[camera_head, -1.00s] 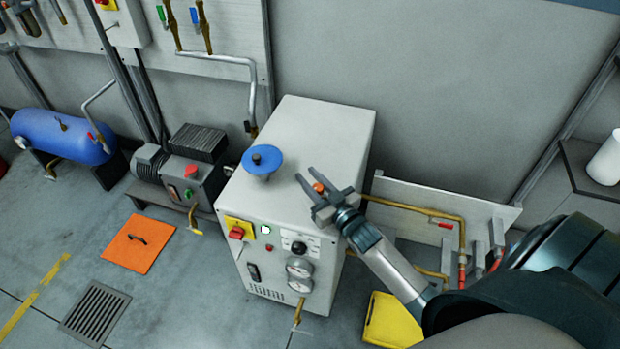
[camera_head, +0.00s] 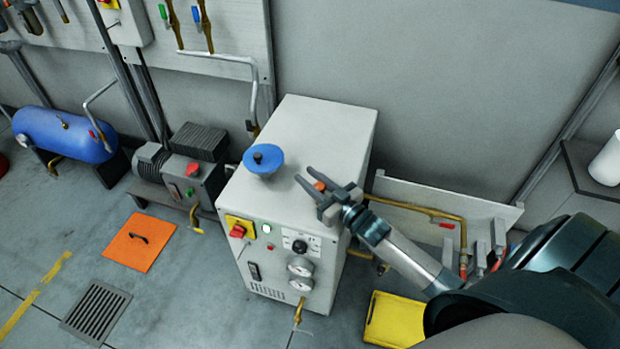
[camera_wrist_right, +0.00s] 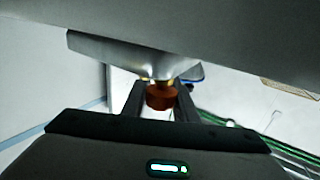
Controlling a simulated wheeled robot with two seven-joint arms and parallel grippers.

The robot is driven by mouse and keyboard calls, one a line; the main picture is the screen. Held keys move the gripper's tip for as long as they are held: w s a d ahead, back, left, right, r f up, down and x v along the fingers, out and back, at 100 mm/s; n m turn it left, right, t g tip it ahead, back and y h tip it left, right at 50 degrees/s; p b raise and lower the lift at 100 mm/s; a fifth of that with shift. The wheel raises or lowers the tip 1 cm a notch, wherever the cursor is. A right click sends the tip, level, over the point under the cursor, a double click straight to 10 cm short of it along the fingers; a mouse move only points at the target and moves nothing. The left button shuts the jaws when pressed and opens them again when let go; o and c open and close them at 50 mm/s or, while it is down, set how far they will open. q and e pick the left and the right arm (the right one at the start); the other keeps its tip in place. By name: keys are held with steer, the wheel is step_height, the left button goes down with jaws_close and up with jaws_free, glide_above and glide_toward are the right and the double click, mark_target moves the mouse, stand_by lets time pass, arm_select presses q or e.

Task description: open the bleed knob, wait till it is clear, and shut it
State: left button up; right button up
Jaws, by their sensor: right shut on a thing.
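The bleed knob is a small orange-red knob (camera_head: 319,186) at the right side of the top of a white machine cabinet (camera_head: 322,130). My right gripper (camera_head: 309,178) comes in from the right and is shut on the knob, with a finger on each side of it. In the right wrist view the knob (camera_wrist_right: 160,97) sits between the two dark fingers, with a bit of brass just beyond it. No fluid can be made out at the knob. My left gripper is not in view.
The cabinet front has gauges (camera_head: 300,268) and a red knob on a yellow plate (camera_head: 238,231). Brass pipes (camera_head: 430,211) run right of the cabinet, and a yellow tray (camera_head: 393,320) lies on the floor.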

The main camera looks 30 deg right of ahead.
steer(key=o, duration=1.1)
steer(key=shift+c, duration=0.2)
